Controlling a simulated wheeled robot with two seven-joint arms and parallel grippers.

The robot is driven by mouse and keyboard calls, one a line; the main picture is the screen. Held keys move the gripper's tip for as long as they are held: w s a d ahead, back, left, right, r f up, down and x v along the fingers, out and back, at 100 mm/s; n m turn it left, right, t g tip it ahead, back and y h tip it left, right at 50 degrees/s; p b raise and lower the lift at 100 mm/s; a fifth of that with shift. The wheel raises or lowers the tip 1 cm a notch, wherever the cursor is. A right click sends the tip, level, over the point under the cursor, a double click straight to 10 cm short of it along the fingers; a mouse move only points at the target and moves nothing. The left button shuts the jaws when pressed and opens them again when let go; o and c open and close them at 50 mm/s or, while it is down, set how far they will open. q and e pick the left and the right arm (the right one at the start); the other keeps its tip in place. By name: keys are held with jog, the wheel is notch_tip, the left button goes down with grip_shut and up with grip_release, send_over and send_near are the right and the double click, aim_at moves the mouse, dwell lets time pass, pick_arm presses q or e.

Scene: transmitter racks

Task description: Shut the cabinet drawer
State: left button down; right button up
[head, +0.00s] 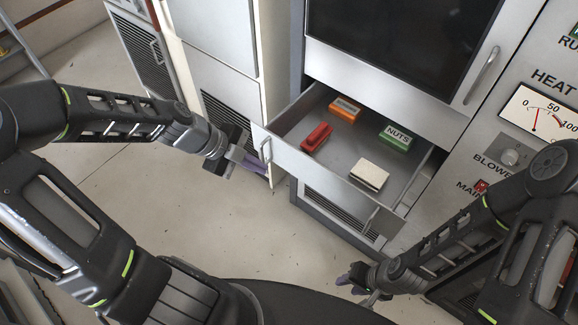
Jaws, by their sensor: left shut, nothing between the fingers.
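Inside are a red stapler-like object (316,137), an orange box (345,109), a green box marked NUTS (396,137) and a pale block (369,174). My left gripper (262,170) is shut and empty, beside the left end of the drawer front near its left handle (266,150); I cannot tell whether it touches. My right gripper (352,282) is low in front of the cabinet, apart from the drawer; its finger gap is unclear.
A dark-windowed door (405,40) is above the drawer. White cabinets (215,60) stand at left. The floor (220,230) in front is clear.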

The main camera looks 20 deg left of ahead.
pick_arm(q)
jog(key=b, duration=0.3)
send_near(303, 174)
notch_tip(303, 174, down, 4)
jog(key=d, duration=0.2)
jog(key=shift+w+d, duration=0.3)
jog(key=shift+w, duration=0.3)
